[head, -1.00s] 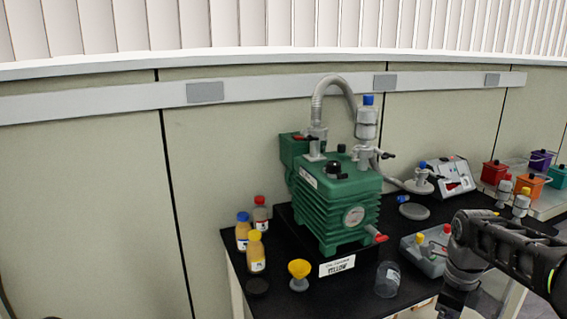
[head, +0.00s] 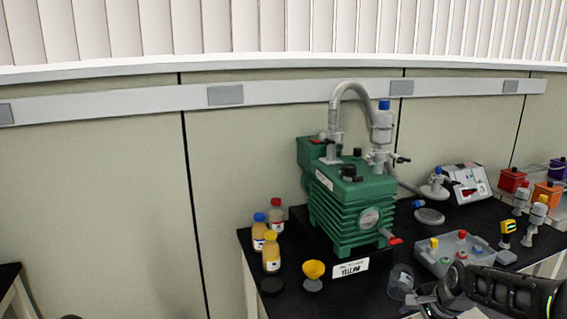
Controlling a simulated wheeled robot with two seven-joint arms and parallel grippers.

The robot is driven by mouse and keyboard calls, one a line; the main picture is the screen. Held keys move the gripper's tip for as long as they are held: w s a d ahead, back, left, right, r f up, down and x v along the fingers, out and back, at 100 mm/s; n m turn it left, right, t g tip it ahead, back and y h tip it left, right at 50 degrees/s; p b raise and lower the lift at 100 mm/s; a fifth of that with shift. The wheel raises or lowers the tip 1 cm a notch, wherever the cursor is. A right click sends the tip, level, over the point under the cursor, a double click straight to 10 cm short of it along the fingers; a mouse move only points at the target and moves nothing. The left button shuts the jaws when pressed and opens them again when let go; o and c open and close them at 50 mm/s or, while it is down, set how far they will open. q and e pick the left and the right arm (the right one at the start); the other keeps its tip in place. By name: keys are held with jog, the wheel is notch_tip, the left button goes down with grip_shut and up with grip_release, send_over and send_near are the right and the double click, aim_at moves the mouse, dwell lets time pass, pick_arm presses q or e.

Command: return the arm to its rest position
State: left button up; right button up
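My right arm (head: 510,290) comes in low at the right edge of the head view, over the front right of the black bench. Its wrist end (head: 432,304) is at the bottom edge, just below a clear beaker (head: 400,282). The fingertips cannot be made out, so I cannot tell whether that gripper is open or shut. My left gripper is not in view.
A green vacuum pump (head: 349,207) stands on the black bench (head: 330,300). Bottles (head: 271,252) and a yellow funnel (head: 313,270) are at its left. A grey tray (head: 440,262) with small capped items lies close behind my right arm. Wall space at left is clear.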

jog(key=s+a+f+n+y, duration=0.1)
jog(key=s+a+f+n, duration=0.35)
jog(key=a+f, duration=0.5)
jog(key=s+a+f+n+y, duration=0.1)
jog(key=s+a+f+n, duration=0.2)
jog(key=a+f+n, duration=0.6)
jog(key=s+a+f+g, duration=0.1)
jog(key=s+a+f, duration=0.2)
jog(key=s, duration=0.3)
jog(key=s+a+f+g+y, duration=0.1)
jog(key=s+a+f, duration=0.1)
jog(key=s+f, duration=0.2)
jog(key=s+a+f+g, duration=0.2)
jog(key=s+a+f, duration=0.1)
jog(key=s, duration=0.7)
jog(key=shift+a+f, duration=0.35)
jog(key=shift+f, duration=0.15)
